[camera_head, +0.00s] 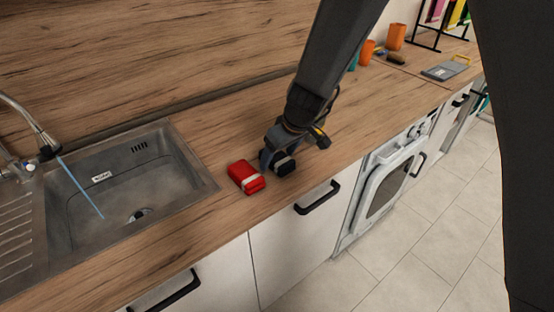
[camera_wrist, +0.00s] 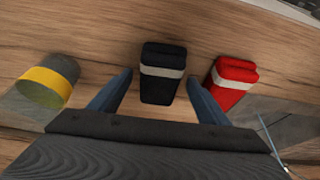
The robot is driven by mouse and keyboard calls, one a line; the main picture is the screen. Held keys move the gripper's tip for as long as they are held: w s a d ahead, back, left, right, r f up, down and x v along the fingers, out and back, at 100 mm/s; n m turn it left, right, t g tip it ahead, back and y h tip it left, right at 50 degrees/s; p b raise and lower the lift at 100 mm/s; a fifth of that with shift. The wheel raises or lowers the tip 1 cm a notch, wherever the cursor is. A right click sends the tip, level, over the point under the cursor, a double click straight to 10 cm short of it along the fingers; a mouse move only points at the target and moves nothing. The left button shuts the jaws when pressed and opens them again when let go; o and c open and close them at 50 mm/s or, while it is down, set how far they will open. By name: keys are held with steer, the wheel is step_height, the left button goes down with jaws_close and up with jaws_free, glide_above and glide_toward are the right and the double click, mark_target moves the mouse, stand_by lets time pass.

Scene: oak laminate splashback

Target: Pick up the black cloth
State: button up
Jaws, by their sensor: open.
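The black cloth (camera_wrist: 162,73) is a folded dark bundle with a pale band, lying on the wooden counter. In the wrist view it lies just ahead of and between the two finger tips of my gripper (camera_wrist: 160,88). The fingers are apart, one on each side of it, and not closed on it. In the head view the black cloth (camera_head: 284,168) is partly hidden by my gripper (camera_head: 275,158), which is over it. Whether the fingers touch it I cannot tell.
A red folded cloth (camera_head: 245,177) with a pale band lies close to the left in the head view. Left of it is the sink (camera_head: 185,160) with running water. The counter's front edge is near.

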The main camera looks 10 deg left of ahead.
steer(key=shift+f, duration=0.15)
steer(key=c, duration=1.1)
steer(key=shift+c, duration=0.2)
